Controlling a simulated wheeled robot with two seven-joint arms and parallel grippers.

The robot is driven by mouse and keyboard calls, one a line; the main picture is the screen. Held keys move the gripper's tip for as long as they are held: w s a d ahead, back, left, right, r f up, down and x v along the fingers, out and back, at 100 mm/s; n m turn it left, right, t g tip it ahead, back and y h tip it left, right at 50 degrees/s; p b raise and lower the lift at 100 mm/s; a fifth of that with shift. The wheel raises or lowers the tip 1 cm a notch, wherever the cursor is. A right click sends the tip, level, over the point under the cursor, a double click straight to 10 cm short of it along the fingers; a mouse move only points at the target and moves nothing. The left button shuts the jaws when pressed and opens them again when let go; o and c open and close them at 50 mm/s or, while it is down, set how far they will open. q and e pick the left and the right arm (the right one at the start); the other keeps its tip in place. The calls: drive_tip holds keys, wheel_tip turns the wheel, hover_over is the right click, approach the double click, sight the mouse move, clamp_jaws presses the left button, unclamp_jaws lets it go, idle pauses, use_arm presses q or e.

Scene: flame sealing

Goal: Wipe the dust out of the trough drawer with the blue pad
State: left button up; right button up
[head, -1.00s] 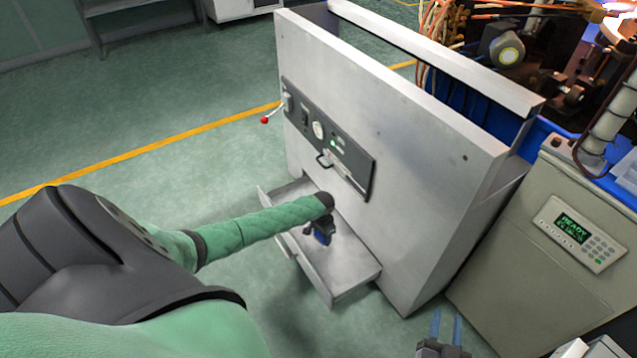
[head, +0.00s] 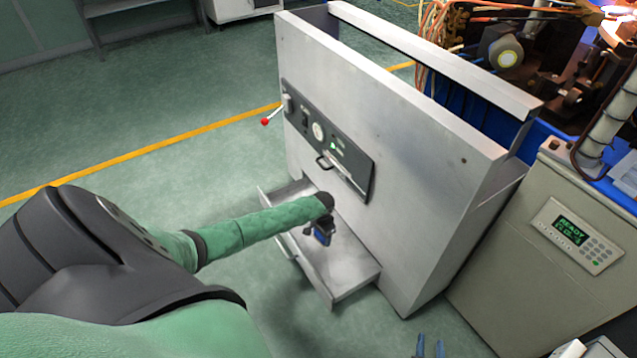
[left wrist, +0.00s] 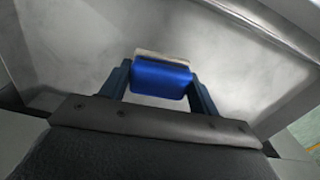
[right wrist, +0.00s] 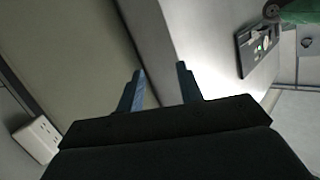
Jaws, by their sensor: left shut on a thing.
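The trough drawer (head: 345,268) is pulled out low at the front of the grey metal machine. My left gripper (head: 321,238) reaches down into it and is shut on the blue pad (left wrist: 162,78). In the left wrist view the pad sits between both fingers (left wrist: 161,84), with a pale layer along its far edge, over the grey drawer floor. I cannot tell whether the pad touches the floor. Faint cloudy patches show on the floor there; the arm hides part of the drawer in the head view. My right gripper (right wrist: 160,88) is open and empty, beside the machine.
The grey machine (head: 400,150) rises directly behind the drawer, with a dark control panel (head: 328,148) and a red-knobbed lever (head: 266,121). A beige cabinet (head: 545,265) with a green display stands at the right. The green floor left of the drawer is clear.

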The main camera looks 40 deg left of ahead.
use_arm(q)
drive_tip(key=shift+r, duration=0.2)
drive_tip(key=shift+r+p, duration=0.25)
drive_tip(key=shift+p, duration=0.2)
drive_tip(key=shift+r+p, duration=0.9)
use_arm(e)
drive_tip(key=s+d+f+g+h, duration=0.1)
drive_tip(key=s+f+g, duration=0.5)
drive_tip(key=s+f, duration=0.6)
wheel_tip(320, 180, down, 3)
drive_tip(key=shift+d+f+g, duration=0.15)
drive_tip(key=shift+d+g, duration=0.1)
drive_tip(key=shift+g, duration=0.15)
